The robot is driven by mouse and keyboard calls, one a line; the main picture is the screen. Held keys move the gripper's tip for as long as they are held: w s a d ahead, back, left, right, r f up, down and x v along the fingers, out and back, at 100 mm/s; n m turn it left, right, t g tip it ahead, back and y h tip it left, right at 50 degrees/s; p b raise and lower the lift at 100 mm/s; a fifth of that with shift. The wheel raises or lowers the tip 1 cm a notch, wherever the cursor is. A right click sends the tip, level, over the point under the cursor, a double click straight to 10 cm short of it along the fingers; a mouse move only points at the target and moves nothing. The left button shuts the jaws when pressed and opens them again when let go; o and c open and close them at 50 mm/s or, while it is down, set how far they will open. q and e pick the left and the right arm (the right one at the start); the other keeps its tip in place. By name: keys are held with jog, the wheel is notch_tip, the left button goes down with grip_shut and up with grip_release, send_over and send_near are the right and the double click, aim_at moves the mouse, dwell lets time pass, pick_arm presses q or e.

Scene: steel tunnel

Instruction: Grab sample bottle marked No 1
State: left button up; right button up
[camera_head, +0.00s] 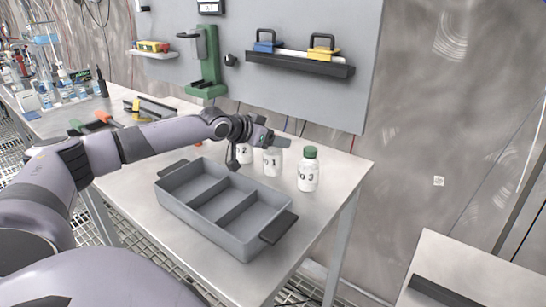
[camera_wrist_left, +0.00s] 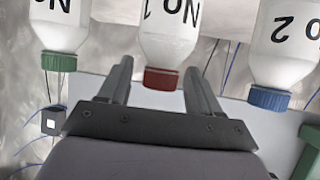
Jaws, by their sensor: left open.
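The white bottle marked No 1 (camera_head: 271,164) stands upright on the table, in the middle of a row of 3. Its cap is hidden behind my left gripper (camera_head: 268,138) in the head view. The left wrist view, upside down, shows No 1 (camera_wrist_left: 170,32) with a red cap. There my left gripper (camera_wrist_left: 158,70) is open and empty, a finger on each side of the cap in the picture. I cannot tell whether the fingers reach around it. My right gripper is not in view.
Bottle No 2 (camera_wrist_left: 287,45), blue-capped, and green-capped bottle No 3 (camera_head: 308,174) stand close on either side. A grey three-compartment tray (camera_head: 178,207) lies in front. A wall panel (camera_head: 340,30) with a tool shelf (camera_head: 300,65) rises behind. Clutter fills the far left table end.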

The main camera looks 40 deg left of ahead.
pick_arm(q)
jog(key=c, duration=1.2)
jog(key=shift+r, duration=0.1)
